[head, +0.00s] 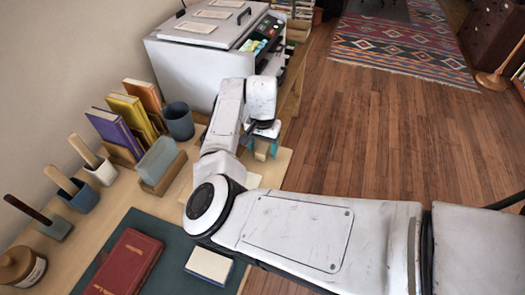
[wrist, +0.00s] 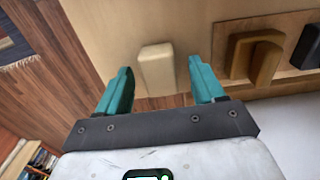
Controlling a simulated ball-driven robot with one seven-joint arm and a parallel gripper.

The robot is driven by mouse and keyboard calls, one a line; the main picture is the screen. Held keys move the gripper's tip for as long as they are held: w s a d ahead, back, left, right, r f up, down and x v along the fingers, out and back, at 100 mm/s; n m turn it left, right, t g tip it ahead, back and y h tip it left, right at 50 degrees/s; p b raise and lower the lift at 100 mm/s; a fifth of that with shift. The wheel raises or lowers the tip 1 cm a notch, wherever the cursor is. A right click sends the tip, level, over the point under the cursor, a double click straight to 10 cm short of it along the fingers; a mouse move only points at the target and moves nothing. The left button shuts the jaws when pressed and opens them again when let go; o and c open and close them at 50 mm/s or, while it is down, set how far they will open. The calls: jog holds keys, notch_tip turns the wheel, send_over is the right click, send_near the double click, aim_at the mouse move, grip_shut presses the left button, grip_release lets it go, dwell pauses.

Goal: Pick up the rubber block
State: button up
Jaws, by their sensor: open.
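A pale cream block, which looks like the rubber block (wrist: 157,67), lies on a light wooden surface in the wrist view. A small part of it shows in the head view (head: 261,153) below my gripper. My gripper (wrist: 163,84) has two teal fingers spread wide apart, one towards each side of the block. The block appears a little beyond the fingertips, and I see no contact. In the head view my gripper (head: 262,147) is over the desk's right edge area, partly hidden by my wrist.
A wooden board with brown pieces (wrist: 257,58) lies right of the block in the wrist view. A grey-white machine (head: 205,50) stands behind. A dark cup (head: 179,121), upright books (head: 115,132) and a green mat (head: 160,280) occupy the desk. Wooden floor (head: 360,140) is clear at right.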

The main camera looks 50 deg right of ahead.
jog(key=c, duration=1.1)
jog(key=shift+r, duration=0.1)
jog(key=shift+r, duration=0.55)
jog(key=shift+s+a+r+p, duration=0.1)
jog(key=shift+s+a+r, duration=0.3)
jog(key=shift+s+r, duration=1.75)
jog(key=shift+s+a+r+p, duration=0.1)
jog(key=shift+s+a+r, duration=0.35)
jog(key=shift+s+r, duration=1.65)
jog(key=shift+s+a+r+p, duration=0.1)
jog(key=shift+s+a+r, duration=0.3)
jog(key=shift+s+r, duration=1.75)
jog(key=shift+s+f, duration=0.5)
jog(key=shift+f, duration=0.05)
